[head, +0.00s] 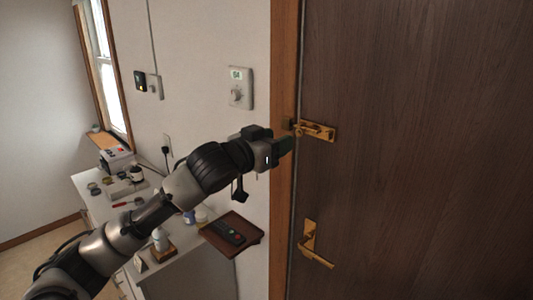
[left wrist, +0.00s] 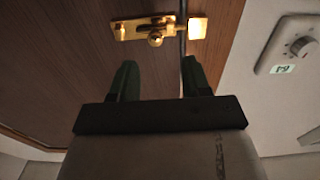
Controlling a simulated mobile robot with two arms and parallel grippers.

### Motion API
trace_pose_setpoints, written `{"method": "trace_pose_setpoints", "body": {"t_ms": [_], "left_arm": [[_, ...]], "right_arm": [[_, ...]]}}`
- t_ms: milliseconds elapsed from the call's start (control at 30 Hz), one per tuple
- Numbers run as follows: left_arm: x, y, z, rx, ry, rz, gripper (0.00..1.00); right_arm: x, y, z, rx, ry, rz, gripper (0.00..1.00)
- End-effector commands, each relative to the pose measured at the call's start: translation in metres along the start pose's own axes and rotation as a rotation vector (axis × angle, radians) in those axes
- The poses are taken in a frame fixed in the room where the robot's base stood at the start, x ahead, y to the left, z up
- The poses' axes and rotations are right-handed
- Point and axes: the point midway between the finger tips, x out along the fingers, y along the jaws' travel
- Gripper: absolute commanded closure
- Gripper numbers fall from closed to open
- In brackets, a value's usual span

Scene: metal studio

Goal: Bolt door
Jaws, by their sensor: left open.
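A brass slide bolt (head: 320,131) is fixed on the dark brown wooden door (head: 420,130) near its left edge. In the left wrist view the bolt's plate (left wrist: 126,30) and round knob (left wrist: 155,40) show at the top. The brass keeper (left wrist: 197,28) is across the gap, on the frame side; it also shows in the head view (head: 288,123). I cannot tell whether the rod reaches into it. My left gripper (head: 287,146) is open and empty, just short of the bolt. Its two dark fingers (left wrist: 158,76) are apart, pointing at the bolt. My right gripper is not in view.
A brass door handle (head: 315,247) is below the bolt. A small brown wall shelf (head: 250,238) holding a dark device is left of the wooden frame (head: 283,210). A thermostat (head: 239,88) is on the wall. A cluttered white counter (head: 190,262) is below my arm.

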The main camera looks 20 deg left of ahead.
Motion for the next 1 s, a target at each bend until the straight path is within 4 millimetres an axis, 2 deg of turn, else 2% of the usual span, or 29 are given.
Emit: {"method": "trace_pose_setpoints", "body": {"t_ms": [100,233,767,867,967,1000], "left_arm": [[-0.018,-0.001,0.003,0.002,0.000,-0.001,0.52],[-0.027,-0.001,0.002,0.000,-0.002,-0.001,0.52],[-0.029,-0.001,0.001,-0.001,-0.002,-0.001,0.52],[-0.022,-0.008,0.016,-0.012,-0.018,-0.016,0.52],[-0.006,-0.026,0.057,-0.037,-0.063,-0.052,0.52],[0.001,-0.035,0.080,-0.047,-0.088,-0.074,0.52]], "right_arm": [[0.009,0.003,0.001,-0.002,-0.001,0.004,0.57],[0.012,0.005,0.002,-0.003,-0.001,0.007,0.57],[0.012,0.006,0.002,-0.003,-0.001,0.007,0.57],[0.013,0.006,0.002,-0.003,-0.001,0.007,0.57],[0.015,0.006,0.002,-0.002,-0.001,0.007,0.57],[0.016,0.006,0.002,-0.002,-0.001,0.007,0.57]]}}
